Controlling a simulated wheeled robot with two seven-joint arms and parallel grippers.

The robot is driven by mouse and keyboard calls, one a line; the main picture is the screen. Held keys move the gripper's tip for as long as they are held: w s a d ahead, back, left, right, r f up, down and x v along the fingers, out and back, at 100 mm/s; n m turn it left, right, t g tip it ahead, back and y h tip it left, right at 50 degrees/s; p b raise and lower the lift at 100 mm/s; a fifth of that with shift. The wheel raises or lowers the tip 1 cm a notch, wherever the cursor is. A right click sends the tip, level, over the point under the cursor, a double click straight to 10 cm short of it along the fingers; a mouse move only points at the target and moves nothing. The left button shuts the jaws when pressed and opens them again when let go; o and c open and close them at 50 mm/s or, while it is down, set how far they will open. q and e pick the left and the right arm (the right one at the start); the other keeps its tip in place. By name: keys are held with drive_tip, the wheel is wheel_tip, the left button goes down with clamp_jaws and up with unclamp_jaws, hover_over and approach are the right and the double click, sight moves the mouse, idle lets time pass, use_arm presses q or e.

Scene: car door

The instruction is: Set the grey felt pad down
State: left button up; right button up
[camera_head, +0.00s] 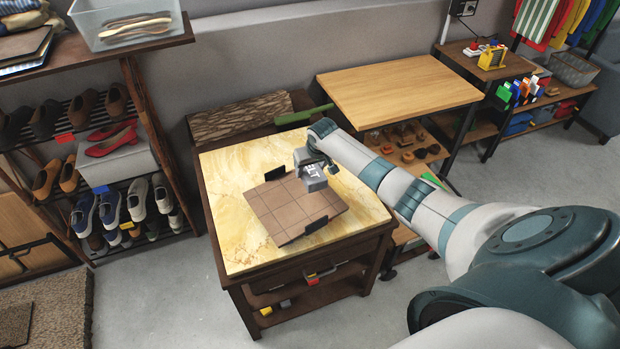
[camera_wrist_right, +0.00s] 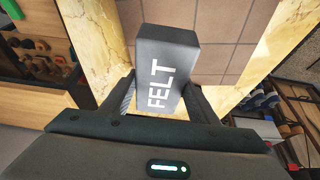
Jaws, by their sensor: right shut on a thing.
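The grey felt pad (camera_head: 314,181) is a block with white lettering "FELT". My right gripper (camera_head: 310,165) is shut on it, over the back right part of a brown tiled board (camera_head: 290,208). In the right wrist view the felt pad (camera_wrist_right: 168,60) sits between the two dark fingers of my right gripper (camera_wrist_right: 160,98), its lettered face toward the camera. The tiled board (camera_wrist_right: 222,35) shows beyond it. I cannot tell how much gap lies under the pad. My left gripper is not in view.
The board lies on a yellow marble-topped table (camera_head: 235,245), with a black piece at its back edge (camera_head: 275,173) and another at its front edge (camera_head: 316,225). The marble left of the board is clear. A wooden table (camera_head: 400,88) stands behind, a shoe rack (camera_head: 100,150) at left.

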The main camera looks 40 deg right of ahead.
drive_tip(key=w+a+r+n+b, duration=0.1)
drive_tip(key=w+a+r+b, duration=0.2)
drive_tip(key=a+r+b, duration=0.8)
use_arm(q)
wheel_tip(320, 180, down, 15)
drive_tip(key=b, duration=0.4)
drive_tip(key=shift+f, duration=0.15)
use_arm(e)
drive_tip(key=s+a+r+n, duration=0.1)
drive_tip(key=s+a+r, duration=0.1)
drive_tip(key=s+a, duration=0.6)
drive_tip(key=s+a+r+y, duration=0.1)
drive_tip(key=s+a+r, duration=0.1)
drive_tip(key=s+a, duration=0.6)
drive_tip(key=s, duration=0.3)
drive_tip(key=shift+a+n, duration=0.15)
drive_tip(key=shift+n, duration=0.25)
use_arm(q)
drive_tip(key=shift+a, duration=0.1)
use_arm(e)
drive_tip(key=shift+r, duration=0.1)
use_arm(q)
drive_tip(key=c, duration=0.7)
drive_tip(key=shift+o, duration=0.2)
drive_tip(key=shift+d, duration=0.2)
